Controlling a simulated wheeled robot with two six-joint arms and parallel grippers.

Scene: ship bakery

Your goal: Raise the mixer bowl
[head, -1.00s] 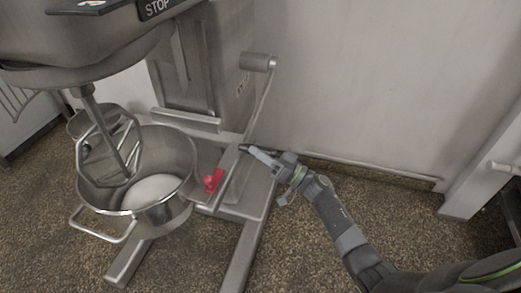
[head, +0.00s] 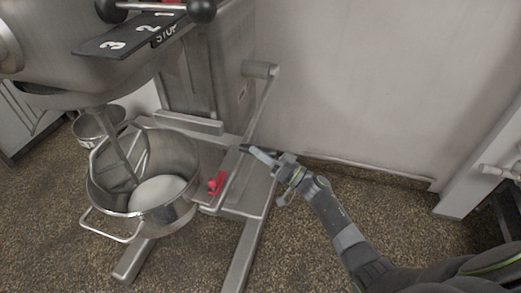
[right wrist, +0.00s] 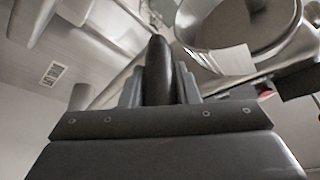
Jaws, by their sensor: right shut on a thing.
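The steel mixer bowl (head: 181,213) hangs in its bracket at the left of the head view, with white contents inside. The mixer's wire beater (head: 128,166) reaches down into it. A steel crank lever (head: 262,104) runs down the right side of the mixer column from a cylinder at its top. My right gripper (head: 246,149) is at the lever's lower end, shut on a dark rounded grip (right wrist: 158,72), which shows between the fingers in the right wrist view. The fingers hide part of the grip. My left gripper is not in view.
The mixer head (head: 105,85) overhangs the bowl. A red knob (head: 216,183) sits on the frame between bowl and lever. The mixer's steel base legs (head: 245,255) spread on the speckled floor. A pale wall (head: 370,80) stands behind the lever. Open floor lies below my right arm.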

